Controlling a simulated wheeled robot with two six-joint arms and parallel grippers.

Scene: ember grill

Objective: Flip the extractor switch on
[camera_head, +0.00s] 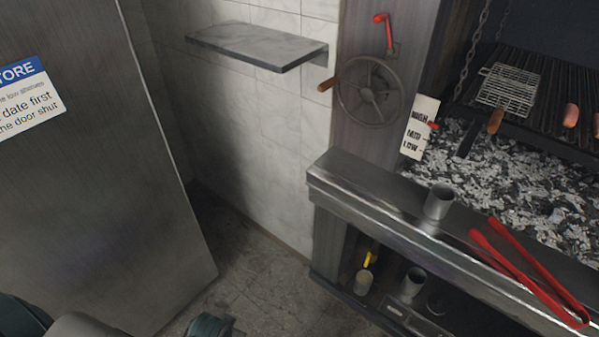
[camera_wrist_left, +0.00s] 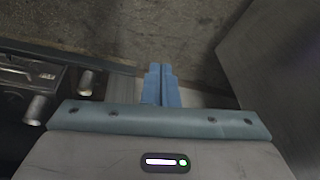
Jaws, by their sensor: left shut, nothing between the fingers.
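I cannot make out an extractor switch in either view. A red-handled lever (camera_head: 385,32) is mounted on the metal post above a handwheel (camera_head: 370,92), but I cannot tell what it works. My left gripper (camera_wrist_left: 161,84) shows in the wrist view with its two blue fingers together, shut and empty, above the concrete floor. In the head view only parts of my left arm show at the bottom left edge, far below the lever and the wheel. My right gripper is in neither view.
The grill's steel ledge (camera_head: 345,187) holds a metal cup (camera_head: 438,202) and red tongs (camera_head: 525,268). Cups stand on the shelf below. A wall shelf (camera_head: 255,44) is empty. A steel door (camera_head: 95,190) stands at left. Floor between door and grill is clear.

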